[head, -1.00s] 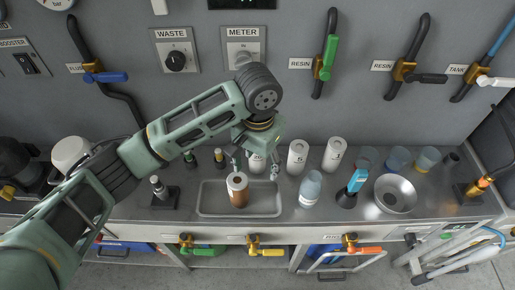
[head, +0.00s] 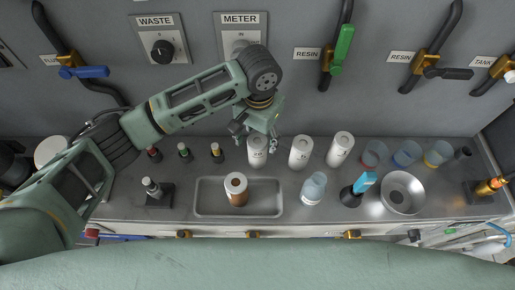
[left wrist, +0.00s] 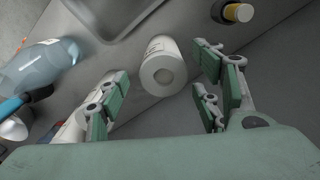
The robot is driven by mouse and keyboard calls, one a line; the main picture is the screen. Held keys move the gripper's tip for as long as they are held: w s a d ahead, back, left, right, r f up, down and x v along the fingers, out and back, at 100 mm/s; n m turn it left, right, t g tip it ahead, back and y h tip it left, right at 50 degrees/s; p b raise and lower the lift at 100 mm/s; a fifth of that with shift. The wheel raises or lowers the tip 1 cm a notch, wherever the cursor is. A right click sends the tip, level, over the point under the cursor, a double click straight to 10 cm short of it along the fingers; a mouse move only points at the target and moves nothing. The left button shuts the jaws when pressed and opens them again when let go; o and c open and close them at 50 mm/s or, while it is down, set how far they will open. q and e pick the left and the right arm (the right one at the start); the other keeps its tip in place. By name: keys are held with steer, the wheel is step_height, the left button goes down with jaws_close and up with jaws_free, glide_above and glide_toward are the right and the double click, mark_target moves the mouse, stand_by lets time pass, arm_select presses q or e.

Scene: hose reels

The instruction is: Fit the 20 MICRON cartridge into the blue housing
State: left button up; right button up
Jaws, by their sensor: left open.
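The white cartridge marked 20 (head: 257,158) stands upright on the bench behind the metal tray. It also shows in the left wrist view (left wrist: 162,70), between my spread fingers. My left gripper (head: 255,137) is open around its upper part, with a gap to the fingers on both sides in the left wrist view (left wrist: 163,88). Three clear cups stand at the back right; the middle one is tinted blue (head: 407,154) and looks like the blue housing. My right gripper is not in view.
White cartridges marked 5 (head: 299,155) and 1 (head: 340,150) stand close to the right. A pale blue bottle (head: 312,190), a blue-topped tool (head: 362,184) and a metal bowl (head: 402,192) stand further right.

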mark_target(259, 141)
arm_select(q)
step_height(259, 141, down, 3)
steer(key=shift+r, duration=0.15)
steer(key=shift+f, duration=0.4)
steer(key=c, duration=1.3)
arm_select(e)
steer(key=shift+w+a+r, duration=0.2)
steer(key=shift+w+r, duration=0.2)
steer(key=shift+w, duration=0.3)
